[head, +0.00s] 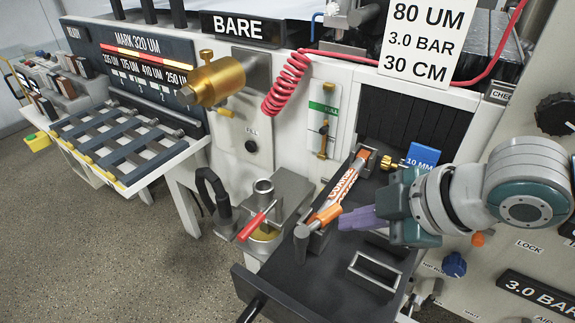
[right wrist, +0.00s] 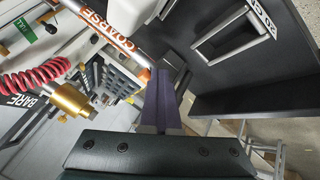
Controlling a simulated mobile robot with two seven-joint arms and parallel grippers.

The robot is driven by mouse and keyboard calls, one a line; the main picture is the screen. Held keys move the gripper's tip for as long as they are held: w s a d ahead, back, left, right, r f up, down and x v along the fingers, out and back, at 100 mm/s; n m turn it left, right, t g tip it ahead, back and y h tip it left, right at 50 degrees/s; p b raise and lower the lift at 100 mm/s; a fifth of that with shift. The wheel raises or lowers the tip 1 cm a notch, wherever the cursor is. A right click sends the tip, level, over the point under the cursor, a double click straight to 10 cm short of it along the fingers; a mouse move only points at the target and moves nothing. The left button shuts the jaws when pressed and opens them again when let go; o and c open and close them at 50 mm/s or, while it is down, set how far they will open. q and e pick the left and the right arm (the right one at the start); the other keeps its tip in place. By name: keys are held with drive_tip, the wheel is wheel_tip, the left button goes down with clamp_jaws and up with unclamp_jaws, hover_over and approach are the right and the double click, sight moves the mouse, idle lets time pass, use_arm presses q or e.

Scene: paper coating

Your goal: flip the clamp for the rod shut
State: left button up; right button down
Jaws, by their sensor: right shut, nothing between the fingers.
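The rod (head: 342,188) is a pale bar labelled COARSE with orange parts near its ends. It lies in a dark holder on the black table (head: 285,277); its labelled part also shows in the right wrist view (right wrist: 112,36). An orange piece (head: 327,215) sits at the rod's near end, beside a grey cylindrical post (head: 302,232). I cannot tell for sure which piece is the clamp or how it stands. My right gripper (head: 345,219) is shut and empty, its purple fingertips close to the near end; contact is unclear. My left gripper is not in view.
A metal frame handle (head: 375,272) stands on the table, right of the rod. A blue 10 MM block (head: 421,157) is behind my right gripper. A red-handled fixture (head: 257,220) is to the left, and a coiled red hose (head: 287,84) hangs above.

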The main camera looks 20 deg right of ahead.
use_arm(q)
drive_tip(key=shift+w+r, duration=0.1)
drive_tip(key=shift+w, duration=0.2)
use_arm(e)
drive_tip(key=shift+w, duration=0.3)
idle(0.3)
